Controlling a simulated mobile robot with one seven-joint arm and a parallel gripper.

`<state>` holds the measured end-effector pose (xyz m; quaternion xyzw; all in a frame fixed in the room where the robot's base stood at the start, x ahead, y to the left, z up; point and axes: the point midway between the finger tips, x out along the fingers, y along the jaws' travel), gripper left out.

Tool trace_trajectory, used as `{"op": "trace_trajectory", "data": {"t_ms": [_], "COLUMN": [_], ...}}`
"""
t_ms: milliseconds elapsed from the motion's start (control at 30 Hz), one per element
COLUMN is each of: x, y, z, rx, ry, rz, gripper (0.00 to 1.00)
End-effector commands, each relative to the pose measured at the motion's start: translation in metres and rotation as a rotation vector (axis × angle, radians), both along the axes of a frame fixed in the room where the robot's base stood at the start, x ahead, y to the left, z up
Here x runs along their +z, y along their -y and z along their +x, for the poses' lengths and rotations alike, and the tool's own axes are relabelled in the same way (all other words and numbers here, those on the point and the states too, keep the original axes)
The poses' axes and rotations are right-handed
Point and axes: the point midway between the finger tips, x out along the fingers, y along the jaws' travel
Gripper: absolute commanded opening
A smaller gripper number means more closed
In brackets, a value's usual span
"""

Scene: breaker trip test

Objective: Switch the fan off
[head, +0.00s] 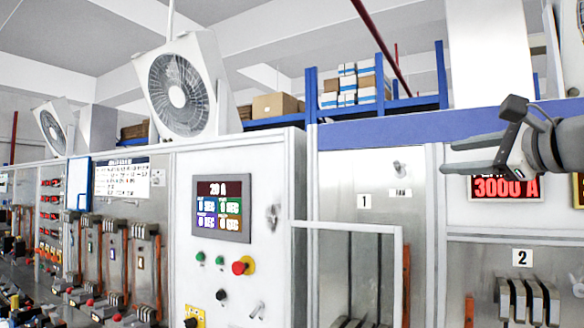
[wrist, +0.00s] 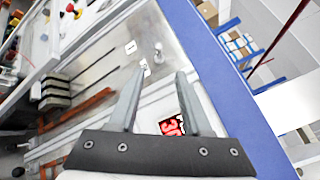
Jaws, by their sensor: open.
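A white box fan (head: 181,92) stands on top of the cabinets at upper left in the head view. A small metal toggle switch (head: 400,168) sits on the grey panel above a small label (head: 400,193) that seems to read FAN. In the wrist view the switch (wrist: 158,57) and label (wrist: 145,67) lie just beyond my fingertips. My gripper (head: 445,157) is at the right of the head view, fingers pointing left, apart from the switch and to its right. It is open and empty, as the wrist view (wrist: 157,73) also shows. The lever's exact tilt is too small to tell.
A red 3000 A display (head: 505,188) is partly hidden behind my gripper. A white frame (head: 350,224) stands before panel 1. A control panel with a screen (head: 221,208) and red button (head: 243,265) is further left. The space between gripper and switch looks clear.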

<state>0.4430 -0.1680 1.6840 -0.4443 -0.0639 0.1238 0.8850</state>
Motion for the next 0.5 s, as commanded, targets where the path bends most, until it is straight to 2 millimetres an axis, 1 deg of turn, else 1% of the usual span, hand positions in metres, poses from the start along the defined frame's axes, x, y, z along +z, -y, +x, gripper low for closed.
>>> {"op": "trace_trajectory", "data": {"t_ms": [500], "x": [0.001], "y": [-0.032], "z": [0.106], "rx": [0.006], "ry": [-0.004], "rz": [-0.003], "gripper": [0.49]}}
